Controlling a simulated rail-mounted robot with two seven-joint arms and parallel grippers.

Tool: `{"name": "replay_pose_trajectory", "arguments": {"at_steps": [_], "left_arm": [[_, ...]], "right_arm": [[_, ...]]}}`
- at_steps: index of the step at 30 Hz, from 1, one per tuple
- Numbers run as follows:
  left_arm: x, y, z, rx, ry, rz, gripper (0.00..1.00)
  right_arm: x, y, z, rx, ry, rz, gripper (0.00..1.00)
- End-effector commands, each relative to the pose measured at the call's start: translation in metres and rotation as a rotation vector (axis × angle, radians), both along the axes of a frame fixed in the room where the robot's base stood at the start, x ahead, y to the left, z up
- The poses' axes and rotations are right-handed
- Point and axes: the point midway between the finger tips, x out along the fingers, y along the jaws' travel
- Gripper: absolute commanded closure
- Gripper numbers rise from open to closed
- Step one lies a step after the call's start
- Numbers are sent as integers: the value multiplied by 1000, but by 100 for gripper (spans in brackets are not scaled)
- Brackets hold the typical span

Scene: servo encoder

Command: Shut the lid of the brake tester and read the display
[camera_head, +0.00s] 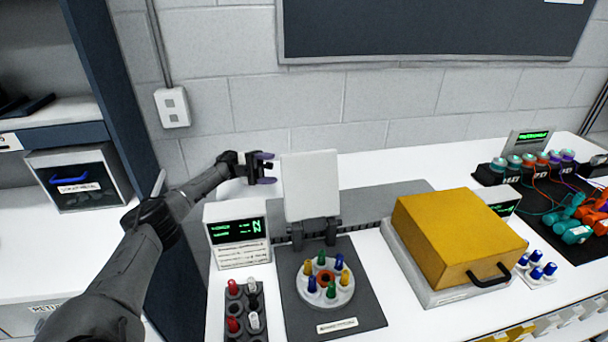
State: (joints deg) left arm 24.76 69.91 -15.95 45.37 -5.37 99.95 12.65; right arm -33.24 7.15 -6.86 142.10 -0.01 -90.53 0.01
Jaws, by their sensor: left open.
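A white lid (311,178) stands raised, nearly upright, on a dark hinge behind a dark base plate (362,304), which I take as the brake tester; its label is too small to read. A round white disc (343,296) with several coloured pegs lies uncovered on the base. A white display unit (238,256) stands to its left, with green characters and a large N on its dark screen; the small text is unreadable. My left gripper (268,168) is open and empty, just left of the raised lid's upper part. My right gripper is out of view.
A rack (244,308) with red and white pegs stands front left. A yellow box (450,238) with a black handle is to the right, a small display behind it. Wired parts and teal-and-red tools (575,226) lie far right. A block wall rises behind.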

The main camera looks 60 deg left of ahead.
Motion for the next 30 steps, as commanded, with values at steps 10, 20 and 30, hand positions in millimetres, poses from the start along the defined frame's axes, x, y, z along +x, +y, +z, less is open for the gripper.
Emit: {"name": "replay_pose_trajectory", "arguments": {"at_steps": [10,20,30], "left_arm": [[27,-54,16,0,1,-6,40],[48,-93,29,-1,0,-3,40],[54,-105,32,-1,1,-1,40]], "right_arm": [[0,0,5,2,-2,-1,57],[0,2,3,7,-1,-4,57],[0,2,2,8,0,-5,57]]}}
